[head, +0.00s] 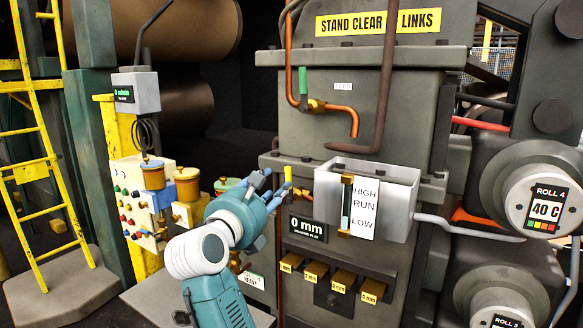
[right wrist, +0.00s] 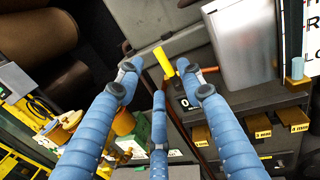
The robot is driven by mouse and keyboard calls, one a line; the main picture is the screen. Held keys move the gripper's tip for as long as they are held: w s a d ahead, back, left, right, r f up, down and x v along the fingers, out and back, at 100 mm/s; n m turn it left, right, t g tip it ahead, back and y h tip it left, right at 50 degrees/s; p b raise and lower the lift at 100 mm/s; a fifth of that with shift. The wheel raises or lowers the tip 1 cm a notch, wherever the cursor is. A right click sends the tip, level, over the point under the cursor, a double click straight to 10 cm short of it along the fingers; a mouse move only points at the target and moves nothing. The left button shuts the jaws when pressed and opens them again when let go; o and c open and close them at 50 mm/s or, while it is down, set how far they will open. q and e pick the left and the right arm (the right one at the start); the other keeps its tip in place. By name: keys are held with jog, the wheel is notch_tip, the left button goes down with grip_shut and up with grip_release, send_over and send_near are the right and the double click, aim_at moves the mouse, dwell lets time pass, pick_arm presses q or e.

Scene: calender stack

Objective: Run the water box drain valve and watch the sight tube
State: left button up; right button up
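The grey water box (head: 398,208) is mounted on the machine front in the head view. On its face are a sight tube (head: 346,207) with a bluish lower part and a HIGH, RUN, LOW label (head: 365,208). A yellow valve handle (head: 288,173) stands upright left of the box, beside brass fittings; it also shows in the right wrist view (right wrist: 165,62). My right gripper (head: 273,187) is open just left of the handle. In the wrist view its blue fingers are spread, with the handle beyond the gap between the tips; contact is unclear. My left gripper is out of view.
A green-handled valve (head: 303,80) sits on a copper pipe above the box. A "0 mm" display (head: 307,229) and several yellow-fronted blocks (head: 343,281) are below. A button panel (head: 130,200) and yellow ladder (head: 35,150) stand left. Rolls (head: 546,204) are at right.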

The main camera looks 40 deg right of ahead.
aim_at(286, 173)
jog(key=p+x, duration=0.3)
jog(key=x, duration=0.6)
jog(key=shift+w, duration=0.15)
jog(key=shift+w+d+f+p, duration=0.2)
jog(key=shift+w+d+p, duration=0.25)
jog(key=shift+d, duration=0.25)
jog(key=shift+c, duration=0.3)
grip_shut()
